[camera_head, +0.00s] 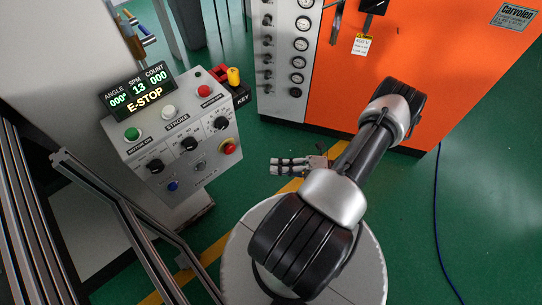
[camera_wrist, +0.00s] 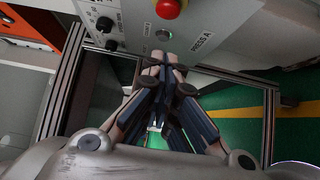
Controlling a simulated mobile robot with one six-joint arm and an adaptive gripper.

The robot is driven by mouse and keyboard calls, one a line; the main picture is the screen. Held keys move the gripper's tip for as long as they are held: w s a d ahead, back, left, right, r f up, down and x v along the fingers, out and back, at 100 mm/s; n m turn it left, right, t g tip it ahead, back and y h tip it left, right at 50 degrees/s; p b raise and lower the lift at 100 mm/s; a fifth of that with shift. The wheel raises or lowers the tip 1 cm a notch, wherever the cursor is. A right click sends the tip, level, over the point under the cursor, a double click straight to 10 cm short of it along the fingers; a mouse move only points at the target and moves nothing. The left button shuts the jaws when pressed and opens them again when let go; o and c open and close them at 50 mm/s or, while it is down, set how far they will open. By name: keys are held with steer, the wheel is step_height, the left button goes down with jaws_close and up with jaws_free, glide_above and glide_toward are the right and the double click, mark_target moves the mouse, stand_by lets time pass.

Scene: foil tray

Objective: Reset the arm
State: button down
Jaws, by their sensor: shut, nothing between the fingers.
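My gripper (camera_head: 273,166) is shut and empty in the head view, held out to the left of my arm above the green floor. In the wrist view the fingertips of my gripper (camera_wrist: 163,62) meet, with nothing between them. My arm folds over the round white top of my base, with its elbow towards the orange cabinet.
A control panel (camera_head: 182,150) with a lit E-STOP display (camera_head: 140,90) stands left of my gripper. An orange cabinet (camera_head: 440,65) with gauges is behind. Metal frame rails (camera_head: 120,205) are at lower left. A blue cable (camera_head: 436,220) lies on the floor at right. A red button (camera_wrist: 169,9) shows in the wrist view.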

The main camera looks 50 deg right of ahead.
steer(key=w+a+r+n+g, duration=0.3)
steer(key=a+r+n+g, duration=0.15)
steer(key=r+n, duration=0.3)
steer(key=w+a+r+n+g, duration=0.25)
steer(key=r+n+g, duration=0.25)
steer(key=r+n, duration=0.3)
steer(key=w+a+r+n+g, duration=0.2)
steer(key=a+r+n+g, duration=0.3)
steer(key=n, duration=0.4)
steer(key=s+a+r+n+t+h, duration=0.2)
steer(key=a+r+n+h, duration=0.3)
steer(key=r+n, duration=0.3)
steer(key=s+a+r+n+t+h, duration=0.2)
steer(key=s+a+r+n+h, duration=0.2)
steer(key=n, duration=1.1)
step_height(320, 180, up, 4)
steer(key=a, duration=0.2)
steer(key=shift+s+a+f+h, duration=0.15)
steer(key=shift+a+h, duration=0.2)
steer(key=shift+h, duration=0.05)
